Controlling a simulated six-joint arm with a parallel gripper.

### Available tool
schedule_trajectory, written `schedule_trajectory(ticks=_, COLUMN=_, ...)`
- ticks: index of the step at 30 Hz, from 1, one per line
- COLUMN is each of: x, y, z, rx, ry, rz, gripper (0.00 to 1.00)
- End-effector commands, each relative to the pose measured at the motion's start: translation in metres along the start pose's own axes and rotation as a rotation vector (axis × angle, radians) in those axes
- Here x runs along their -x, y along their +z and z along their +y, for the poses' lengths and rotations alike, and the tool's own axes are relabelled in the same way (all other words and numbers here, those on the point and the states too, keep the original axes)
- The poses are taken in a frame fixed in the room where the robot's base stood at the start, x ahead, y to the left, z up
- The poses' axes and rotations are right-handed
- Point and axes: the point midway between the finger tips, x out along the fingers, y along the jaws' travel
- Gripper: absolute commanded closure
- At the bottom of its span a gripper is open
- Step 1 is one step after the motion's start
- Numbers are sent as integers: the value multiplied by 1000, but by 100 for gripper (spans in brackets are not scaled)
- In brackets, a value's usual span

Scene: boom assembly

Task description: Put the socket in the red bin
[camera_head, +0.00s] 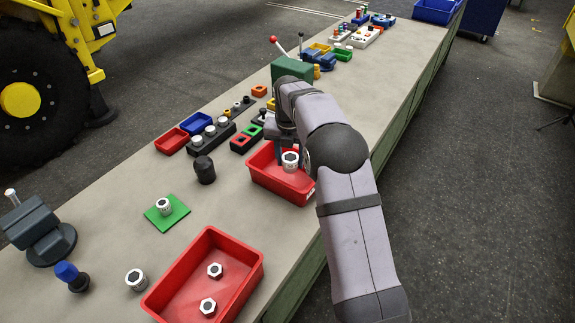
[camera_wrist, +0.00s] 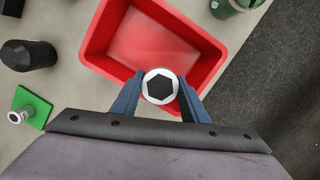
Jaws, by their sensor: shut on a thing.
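A silver socket (camera_wrist: 160,86) with a dark hexagonal opening is held between the blue jaws of my gripper (camera_wrist: 158,98) in the wrist view. In the head view the socket (camera_head: 290,160) shows over a red bin (camera_head: 283,183), below my gripper. My gripper is shut on it. In the wrist view the red bin (camera_wrist: 213,52) lies beneath the socket, which overlaps its near wall in the picture. The part of the bin that shows is empty. My arm hides part of the bin in the head view.
A larger red bin (camera_head: 256,276) in front holds two nuts. Another socket (camera_head: 164,206) stands on a green plate (camera_head: 178,217), and one more (camera_head: 136,279) on the bench. A black cylinder (camera_head: 204,170) stands left of the bin. A vise (camera_head: 40,232) is at the left edge.

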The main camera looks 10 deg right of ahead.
Motion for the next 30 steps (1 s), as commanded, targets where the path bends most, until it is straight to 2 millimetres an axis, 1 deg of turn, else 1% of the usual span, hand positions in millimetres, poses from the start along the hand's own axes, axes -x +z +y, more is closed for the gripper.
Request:
schedule_trajectory(ticks=2, x=-2, y=0, z=0, rx=0, ry=0, rz=0, gripper=91)
schedule_trajectory(ticks=5, x=-11, y=-2, z=0, rx=0, ry=-1, rz=1, gripper=91)
schedule_trajectory(ticks=12, x=-47, y=-8, z=0, rx=0, ry=-1, rz=3, gripper=91)
schedule_trajectory(ticks=15, x=-56, y=-9, z=0, rx=0, ry=0, rz=1, gripper=91)
schedule_trajectory(ticks=23, x=-63, y=-9, z=0, rx=0, ry=1, rz=-1, gripper=91)
schedule_trajectory(ticks=26, x=-70, y=-11, z=0, rx=0, ry=-1, rz=2, gripper=91)
schedule_trajectory(ticks=30, x=-87, y=-14, z=0, rx=1, ry=-1, rz=3, gripper=91)
